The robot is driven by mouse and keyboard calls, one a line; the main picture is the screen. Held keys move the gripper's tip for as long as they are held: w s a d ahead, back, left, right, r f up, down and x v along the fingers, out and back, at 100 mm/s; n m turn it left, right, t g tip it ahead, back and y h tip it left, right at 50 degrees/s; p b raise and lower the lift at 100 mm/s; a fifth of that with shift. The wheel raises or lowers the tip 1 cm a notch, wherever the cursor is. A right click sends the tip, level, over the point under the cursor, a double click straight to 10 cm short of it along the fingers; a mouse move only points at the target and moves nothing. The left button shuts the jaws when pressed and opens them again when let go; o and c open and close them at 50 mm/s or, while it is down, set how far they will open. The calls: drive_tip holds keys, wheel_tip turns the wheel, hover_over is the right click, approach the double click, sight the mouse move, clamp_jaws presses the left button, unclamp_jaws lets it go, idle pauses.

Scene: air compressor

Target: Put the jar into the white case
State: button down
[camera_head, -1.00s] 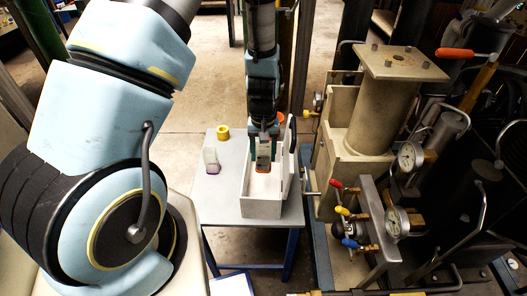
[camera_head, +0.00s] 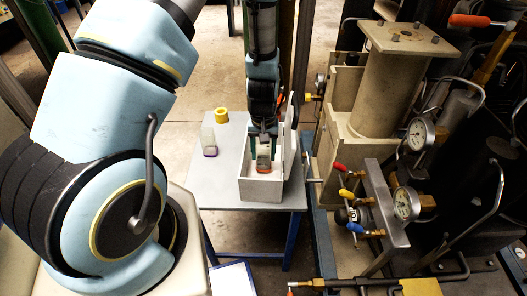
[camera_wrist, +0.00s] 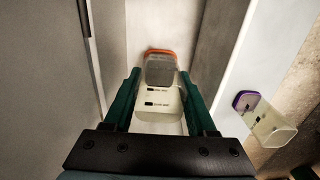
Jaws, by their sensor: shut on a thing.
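My gripper (camera_head: 263,150) points down into the white case (camera_head: 261,190) on the small table. It is shut on a pale, see-through jar (camera_head: 263,161) with an orange lid at its lower end. The wrist view shows the jar (camera_wrist: 160,95) between the green fingers, lid away from the gripper, with case walls (camera_wrist: 110,45) on both sides. The jar is within the case's outline; I cannot tell whether it touches the floor. A second jar (camera_head: 209,140) with a purple lid stands on the table left of the case and shows in the wrist view (camera_wrist: 266,119).
A yellow ring-like object (camera_head: 221,115) lies at the back of the grey table (camera_head: 222,188). The compressor (camera_head: 385,90), with gauges and coloured valve handles, stands close on the right. The table's front left is clear.

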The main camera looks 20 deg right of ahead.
drive_tip(key=shift+f+b, duration=0.4)
drive_tip(key=shift+f, duration=0.3)
idle(0.4)
drive_tip(key=shift+c, duration=0.6)
unclamp_jaws()
drive_tip(key=shift+r, duration=0.1)
wheel_tip(320, 180, up, 18)
drive_tip(key=p, duration=1.4)
drive_tip(key=shift+r, duration=0.15)
idle(0.6)
idle(0.4)
drive_tip(key=a+r+n+b, duration=0.1)
drive_tip(key=a+r, duration=0.8)
drive_tip(key=a, duration=0.2)
drive_tip(key=s+a+r+n+t+b, duration=0.1)
drive_tip(key=a+r+n, duration=0.1)
drive_tip(key=a+r, duration=0.7)
drive_tip(key=a, duration=0.3)
drive_tip(key=shift+s+a+t, duration=0.2)
drive_tip(key=shift+a+t, duration=0.1)
